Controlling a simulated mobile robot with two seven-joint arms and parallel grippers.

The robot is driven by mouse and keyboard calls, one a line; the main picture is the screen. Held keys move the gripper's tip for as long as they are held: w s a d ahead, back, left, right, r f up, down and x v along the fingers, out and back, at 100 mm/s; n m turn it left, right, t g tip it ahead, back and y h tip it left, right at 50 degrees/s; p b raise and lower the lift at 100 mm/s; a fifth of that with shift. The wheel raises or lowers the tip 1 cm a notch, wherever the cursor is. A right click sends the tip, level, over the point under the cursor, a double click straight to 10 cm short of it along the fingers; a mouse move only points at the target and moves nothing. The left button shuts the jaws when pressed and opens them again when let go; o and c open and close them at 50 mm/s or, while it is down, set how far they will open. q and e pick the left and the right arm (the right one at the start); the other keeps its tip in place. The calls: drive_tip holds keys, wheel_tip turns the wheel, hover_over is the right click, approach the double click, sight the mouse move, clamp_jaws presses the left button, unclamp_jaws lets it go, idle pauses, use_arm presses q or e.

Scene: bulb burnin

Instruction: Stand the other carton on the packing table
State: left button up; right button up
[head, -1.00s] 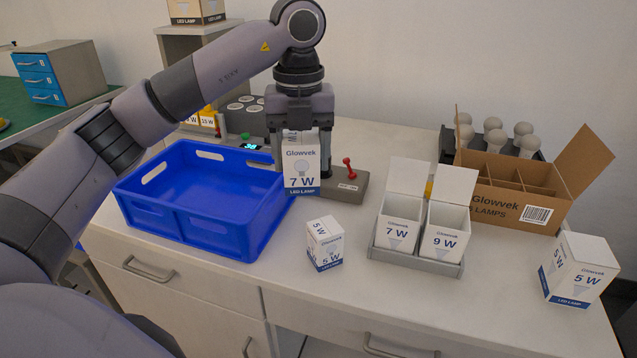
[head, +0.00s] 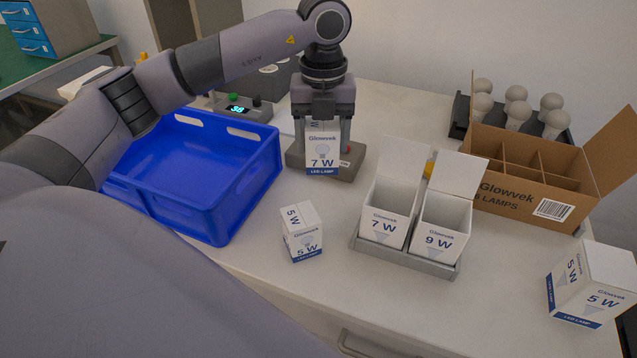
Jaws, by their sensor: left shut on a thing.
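My left gripper (head: 323,128) points down and is shut on a white and blue 7 W carton (head: 323,154). It holds the carton upright in front of the grey device with the red lever; I cannot tell how far above the table it is. A small 5 W carton (head: 302,236) stands on the white packing table (head: 310,306), to the right of the blue crate. A larger-looking 5 W carton (head: 592,287) stands at the table's right edge. My right gripper is not in view.
An empty blue crate (head: 213,216) stands at the left. Open 7 W (head: 387,222) and 9 W (head: 441,235) boxes sit in a grey holder. Behind are a divided brown box (head: 520,202) and a black tray of bulbs (head: 458,130). The table's front middle is clear.

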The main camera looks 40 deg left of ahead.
use_arm(q)
wheel_tip(320, 180, down, 12)
drive_tip(key=shift+f, duration=0.1)
idle(0.5)
drive_tip(key=o, duration=1.2)
drive_tip(key=shift+f, duration=0.1)
wheel_tip(320, 180, up, 12)
drive_tip(key=shift+r, duration=0.2)
